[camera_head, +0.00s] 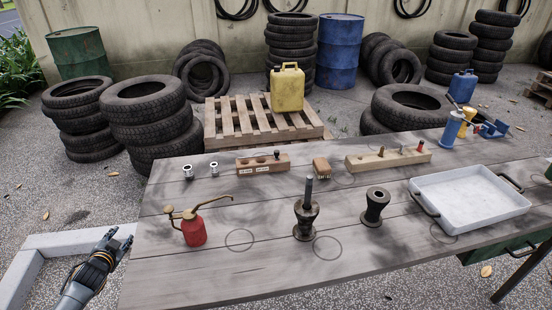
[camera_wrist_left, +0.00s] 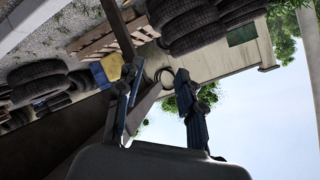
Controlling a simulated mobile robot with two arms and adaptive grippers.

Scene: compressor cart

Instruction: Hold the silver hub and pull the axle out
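A dark grey-brown hub (camera_head: 305,222) stands upright near the front middle of the table, with a thin dark axle (camera_head: 308,190) rising from its top. A second dark, spool-shaped hub (camera_head: 375,207) stands to its right with no axle showing. Two small silver flanged pieces (camera_head: 188,172) (camera_head: 214,169) stand at the back left of the table; no axle shows in them. My left gripper (camera_head: 121,238) is beside the table's left edge, well away from the hubs. The left wrist view shows its fingers (camera_wrist_left: 162,72) spread and empty. My right gripper is not visible.
A red oil can (camera_head: 194,231) stands at the table's left. A white tray (camera_head: 470,201) fills the right. Bare table lies around the hubs, with several drawn circles.

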